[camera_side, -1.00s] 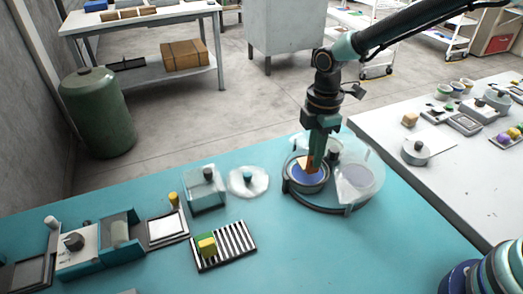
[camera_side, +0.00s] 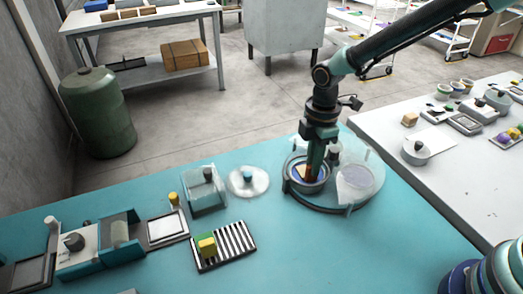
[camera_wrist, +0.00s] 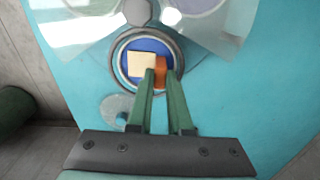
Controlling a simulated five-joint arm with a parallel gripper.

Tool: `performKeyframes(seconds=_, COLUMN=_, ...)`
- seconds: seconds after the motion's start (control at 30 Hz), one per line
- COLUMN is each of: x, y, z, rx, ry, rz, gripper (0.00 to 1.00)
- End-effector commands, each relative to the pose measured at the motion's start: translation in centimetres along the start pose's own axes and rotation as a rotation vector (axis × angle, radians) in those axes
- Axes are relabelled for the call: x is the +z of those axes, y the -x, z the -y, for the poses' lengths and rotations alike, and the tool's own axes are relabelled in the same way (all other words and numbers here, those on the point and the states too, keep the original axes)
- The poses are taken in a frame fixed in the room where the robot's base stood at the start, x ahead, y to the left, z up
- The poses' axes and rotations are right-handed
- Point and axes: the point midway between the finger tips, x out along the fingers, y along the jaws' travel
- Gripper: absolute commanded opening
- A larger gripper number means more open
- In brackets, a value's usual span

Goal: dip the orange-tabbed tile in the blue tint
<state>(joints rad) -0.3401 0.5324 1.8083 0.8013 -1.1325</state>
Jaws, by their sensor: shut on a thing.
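The orange-tabbed tile (camera_wrist: 142,65) shows in the wrist view as a pale square with an orange tab (camera_wrist: 161,70). My gripper (camera_wrist: 161,78) is shut on the orange tab. The blue tint (camera_wrist: 150,45) lies in a round, grey-rimmed pot, and the tile is over or in it. In the side view the blue tint (camera_side: 318,184) shows around my gripper (camera_side: 307,176), which reaches down inside the pot's rim. Whether the tile touches the tint is hard to tell. My fingers hide part of the tile.
The pot sits on a round stand with clear guards (camera_side: 357,182) and a dark central knob. A lidded clear box (camera_side: 205,190), a clear disc with a knob (camera_side: 248,181) and a striped rack (camera_side: 224,246) with a green and yellow piece stand to the left. The front of the teal table is clear.

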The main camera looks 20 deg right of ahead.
Motion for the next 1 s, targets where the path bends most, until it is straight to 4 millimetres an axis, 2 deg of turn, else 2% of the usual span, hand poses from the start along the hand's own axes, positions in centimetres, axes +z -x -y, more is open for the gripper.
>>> performKeyframes(seconds=0.4, x=0.0, y=-0.99, z=0.01, rx=0.0, ry=0.0, rz=0.0, gripper=0.0)
performKeyframes(seconds=1.0, x=0.0, y=-0.99, z=-0.01, rx=0.001, ry=0.0, rz=0.0, gripper=0.0)
